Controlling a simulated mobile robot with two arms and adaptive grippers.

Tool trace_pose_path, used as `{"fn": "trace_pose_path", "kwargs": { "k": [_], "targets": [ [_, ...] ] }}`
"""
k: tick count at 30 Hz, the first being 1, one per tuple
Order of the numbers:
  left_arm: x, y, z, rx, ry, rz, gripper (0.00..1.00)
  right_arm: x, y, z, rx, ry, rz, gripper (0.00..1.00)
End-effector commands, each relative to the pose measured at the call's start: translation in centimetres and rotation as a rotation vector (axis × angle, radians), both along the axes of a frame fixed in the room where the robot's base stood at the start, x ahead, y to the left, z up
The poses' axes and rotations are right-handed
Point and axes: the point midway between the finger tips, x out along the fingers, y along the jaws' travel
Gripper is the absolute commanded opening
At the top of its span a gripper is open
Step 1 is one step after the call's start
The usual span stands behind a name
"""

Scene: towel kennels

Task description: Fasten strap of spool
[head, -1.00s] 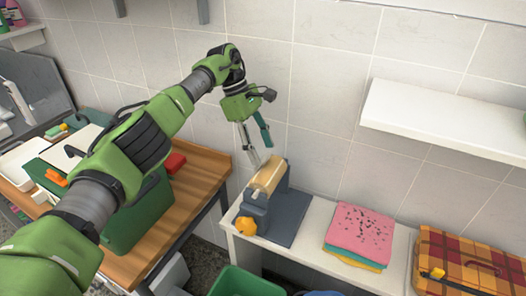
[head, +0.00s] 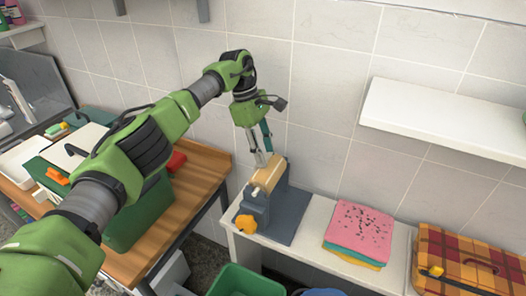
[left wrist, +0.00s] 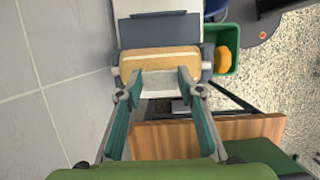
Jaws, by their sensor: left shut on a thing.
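A tan spool (head: 269,176) sits across a blue-grey stand (head: 290,212) with an orange knob (head: 246,224) on its front. The spool (left wrist: 160,61) also shows in the left wrist view, level between the stand's sides. A pale strap piece (left wrist: 162,81) lies at the spool's near edge, between the fingertips. My left gripper (head: 264,160) is right at the spool, reaching down from above. It is shut on the pale piece, which looks like the strap; the fingers partly hide the contact. My right gripper is not in view.
Pink, yellow and blue-green towels (head: 358,234) lie right of the stand on a white shelf (head: 312,222). A plaid case (head: 468,262) lies farther right. A green bin (head: 245,282) stands below. A wooden table (head: 196,190) is at left, and an upper shelf (head: 445,118) juts out.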

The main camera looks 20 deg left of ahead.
Motion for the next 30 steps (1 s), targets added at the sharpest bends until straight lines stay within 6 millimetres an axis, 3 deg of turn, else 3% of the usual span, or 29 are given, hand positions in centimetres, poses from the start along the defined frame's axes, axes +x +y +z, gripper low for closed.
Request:
{"fn": "trace_pose_path", "kwargs": {
  "k": [10,23,24,26,30],
  "targets": [
    [-0.4,-2.1,-1.2,0.338,-0.068,-0.005,0.12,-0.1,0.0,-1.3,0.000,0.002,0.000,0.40],
    [-0.4,-2.2,-1.3,0.399,-0.080,0.000,0.12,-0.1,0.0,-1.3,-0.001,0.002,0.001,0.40],
    [-0.4,-2.2,-1.3,0.399,-0.080,0.000,0.36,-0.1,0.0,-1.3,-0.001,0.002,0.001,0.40],
    [-0.4,-2.2,-1.3,0.399,-0.080,0.000,0.51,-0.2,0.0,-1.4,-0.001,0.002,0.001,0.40],
    [-0.4,-2.2,-1.3,0.398,-0.080,0.000,0.51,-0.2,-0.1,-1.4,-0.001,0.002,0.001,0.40]
  ]
}}
